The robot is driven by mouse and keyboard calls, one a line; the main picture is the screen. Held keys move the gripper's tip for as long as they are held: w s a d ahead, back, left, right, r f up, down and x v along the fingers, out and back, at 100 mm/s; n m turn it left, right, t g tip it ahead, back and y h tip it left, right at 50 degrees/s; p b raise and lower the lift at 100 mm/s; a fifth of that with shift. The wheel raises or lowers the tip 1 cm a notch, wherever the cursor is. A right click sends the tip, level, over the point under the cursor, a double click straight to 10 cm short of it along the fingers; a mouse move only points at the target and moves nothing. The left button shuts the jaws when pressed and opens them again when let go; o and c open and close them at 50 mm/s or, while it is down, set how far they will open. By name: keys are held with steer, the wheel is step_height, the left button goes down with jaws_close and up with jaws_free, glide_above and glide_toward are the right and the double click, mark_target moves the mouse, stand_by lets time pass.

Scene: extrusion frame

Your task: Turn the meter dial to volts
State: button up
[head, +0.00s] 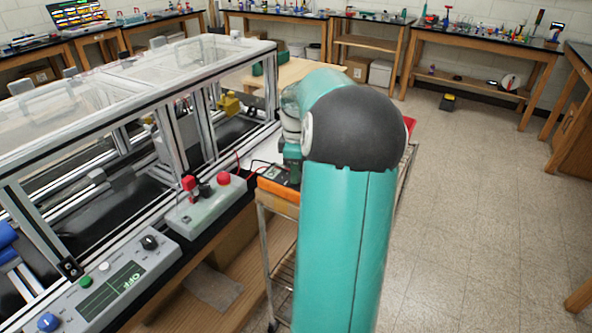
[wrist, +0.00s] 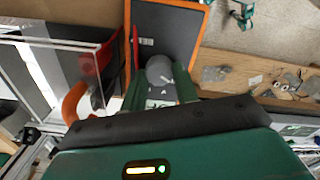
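The meter, a dark panel with an orange rim (wrist: 172,30), fills the upper middle of the wrist view. In the head view the orange meter (head: 279,190) sits just left of my arm, partly covered by it. The round grey dial (wrist: 159,68) has a pale pointer mark, and white label patches with small letters show just below it. My gripper (wrist: 158,82) is open, with one green finger on each side of the dial. I cannot tell whether either finger touches it. The gripper body hides the lower part of the meter. In the head view my gripper (head: 291,158) is mostly hidden by my arm.
A grey control box (head: 205,205) with red and black knobs stands left of the meter, by the framed enclosure (head: 130,80). A red lead runs near the meter. A wire cart (head: 283,262) stands below. Open floor (head: 480,190) lies to the right.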

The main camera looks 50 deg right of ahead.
steer(key=shift+m, duration=0.4)
steer(key=m, duration=0.5)
steer(key=shift+w, duration=0.1)
steer(key=m, duration=0.6)
steer(key=shift+d, duration=0.1)
stand_by(0.4)
steer(key=o, duration=1)
step_height(320, 180, up, 14)
steer(key=shift+f, duration=0.1)
